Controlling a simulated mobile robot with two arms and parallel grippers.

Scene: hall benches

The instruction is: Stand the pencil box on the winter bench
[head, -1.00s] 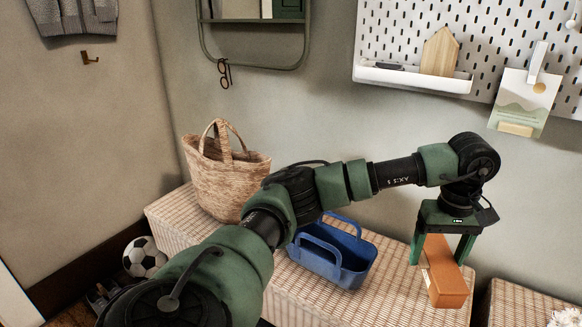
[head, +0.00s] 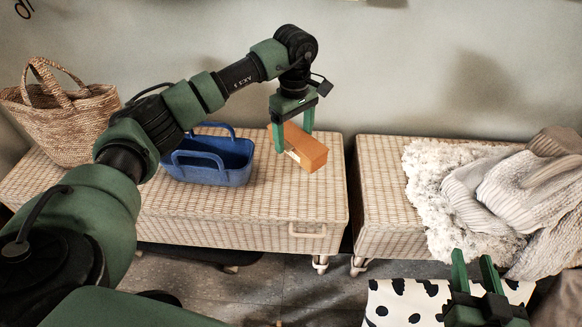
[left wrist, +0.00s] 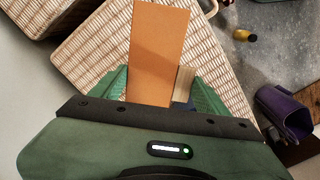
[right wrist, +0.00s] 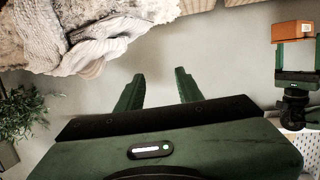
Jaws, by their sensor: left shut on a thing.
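The pencil box, an orange-brown oblong block (head: 311,152), is held in my left gripper (head: 293,142) over the right end of the left wicker bench (head: 260,205). The left wrist view shows the box (left wrist: 158,45) between the fingers, wicker behind it. It also shows in the right wrist view (right wrist: 293,31). Whether it touches the bench is unclear. A second wicker bench (head: 380,195) stands to the right, bearing a fluffy throw (head: 425,170) and knitwear (head: 525,185). No label shows which is the winter bench. My right gripper (head: 473,260) is open and empty at lower right.
A blue caddy (head: 212,172) and a woven basket (head: 75,125) stand on the left bench. A narrow gap separates the benches. The right bench's left strip is bare. A black-spotted white item (head: 400,300) lies below. A purple object (left wrist: 285,115) shows in the left wrist view.

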